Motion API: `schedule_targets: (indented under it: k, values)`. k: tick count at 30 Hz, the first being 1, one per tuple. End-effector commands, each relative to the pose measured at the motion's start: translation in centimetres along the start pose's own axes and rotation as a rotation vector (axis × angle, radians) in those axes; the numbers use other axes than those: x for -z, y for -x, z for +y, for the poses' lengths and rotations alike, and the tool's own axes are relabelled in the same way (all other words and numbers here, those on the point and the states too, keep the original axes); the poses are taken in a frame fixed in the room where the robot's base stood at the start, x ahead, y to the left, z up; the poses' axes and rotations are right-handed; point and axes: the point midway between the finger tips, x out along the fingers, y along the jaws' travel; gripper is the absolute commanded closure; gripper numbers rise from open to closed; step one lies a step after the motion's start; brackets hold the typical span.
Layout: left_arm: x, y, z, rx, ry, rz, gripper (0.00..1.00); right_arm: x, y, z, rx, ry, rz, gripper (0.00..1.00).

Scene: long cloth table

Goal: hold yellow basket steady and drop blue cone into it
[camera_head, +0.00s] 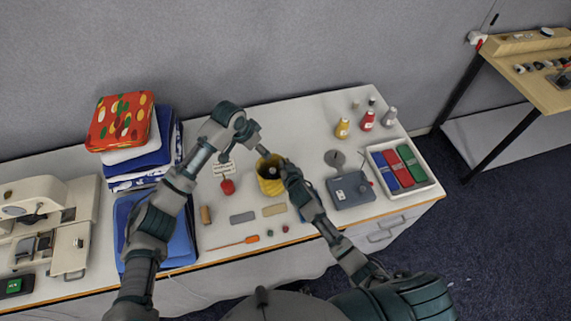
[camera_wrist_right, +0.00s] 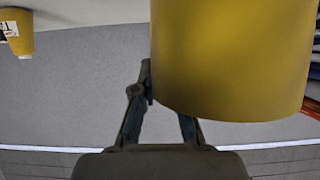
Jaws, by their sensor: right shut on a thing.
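The yellow basket (camera_head: 271,186) stands upright on the white table, near its middle. My right gripper (camera_head: 284,168) is at the right side of its rim and shut on it. In the right wrist view the basket (camera_wrist_right: 230,65) fills the upper right. One finger of the right gripper shows left of the basket wall, and the other is partly hidden by it. My left gripper (camera_head: 261,150) is just above the back of the basket's opening, small and dark. Its jaws do not show clearly. I cannot make out the blue cone; the inside of the basket is dark and partly hidden.
A red round thing (camera_head: 228,187) and a small sign stand left of the basket. A grey box (camera_head: 351,189) and a white tray (camera_head: 411,188) lie to the right. Bottles (camera_head: 366,121) stand behind. Folded cloths (camera_head: 140,160) are stacked at left. Small flat items lie in front.

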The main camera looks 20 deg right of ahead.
Motion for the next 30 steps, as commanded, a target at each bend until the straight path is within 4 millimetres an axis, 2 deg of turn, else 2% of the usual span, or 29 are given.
schedule_targets:
  k: [8,9,12,23,26,30]
  values:
    - [0.0,0.2,0.0,0.0,-0.001,0.0,0.18,-0.3,0.0,0.0,0.0,0.001,-0.006,1.0]
    - [0.0,0.2,0.0,0.0,-0.001,0.0,0.18,-0.3,0.0,0.0,0.0,0.001,-0.006,0.84]
    - [0.0,0.2,0.0,0.0,-0.001,0.0,0.18,-0.3,0.0,0.0,0.0,0.001,-0.006,0.59]
    - [0.0,0.2,0.1,0.001,-0.001,0.001,0.18,-0.2,0.4,0.0,0.0,0.0,-0.002,0.59]
    - [0.0,0.2,0.1,0.001,-0.001,0.001,0.18,-0.2,1.6,0.0,0.001,0.0,-0.001,0.59]
    - [0.0,0.2,0.1,0.001,-0.001,0.001,0.18,-0.3,4.6,0.0,0.001,-0.001,-0.003,0.59]
